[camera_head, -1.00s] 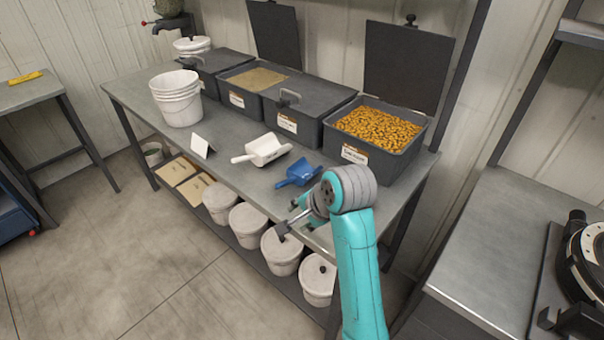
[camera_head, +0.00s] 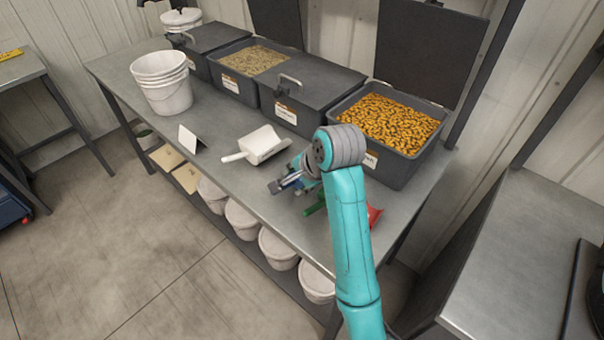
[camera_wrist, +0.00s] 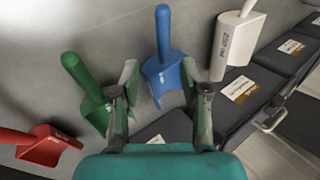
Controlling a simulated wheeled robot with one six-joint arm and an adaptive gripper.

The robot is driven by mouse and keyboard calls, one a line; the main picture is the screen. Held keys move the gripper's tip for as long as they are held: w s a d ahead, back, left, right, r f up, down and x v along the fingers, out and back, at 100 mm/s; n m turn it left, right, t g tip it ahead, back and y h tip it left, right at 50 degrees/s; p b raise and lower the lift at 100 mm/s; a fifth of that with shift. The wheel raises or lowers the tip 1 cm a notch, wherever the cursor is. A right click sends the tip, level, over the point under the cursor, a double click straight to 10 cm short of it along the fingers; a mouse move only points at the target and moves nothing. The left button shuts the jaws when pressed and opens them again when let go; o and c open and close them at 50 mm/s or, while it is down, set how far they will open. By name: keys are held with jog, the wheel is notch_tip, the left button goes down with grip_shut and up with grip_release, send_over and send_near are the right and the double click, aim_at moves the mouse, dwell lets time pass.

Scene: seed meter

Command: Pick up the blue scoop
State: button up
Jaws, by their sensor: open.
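The blue scoop (camera_wrist: 163,70) lies on the table in the wrist view, its handle pointing to the top and its pan toward my gripper. My gripper (camera_wrist: 160,78) is open, with one finger on either side of the scoop's pan in the picture. I cannot tell how far above the scoop the fingers are. In the head view my gripper (camera_head: 287,184) is over the front part of the table and hides most of the blue scoop.
A green scoop (camera_wrist: 89,89) lies close beside my left finger, with a red scoop (camera_wrist: 42,147) farther left. A white scoop (camera_wrist: 236,38) lies right of the blue one. Dark bins line the back, one filled with orange pellets (camera_head: 390,122). White buckets (camera_head: 160,83) stand at left.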

aim_at(287, 185)
jog(key=shift+w+x, duration=0.2)
jog(key=shift+x, duration=3.4)
jog(key=shift+r, duration=0.15)
grip_shut()
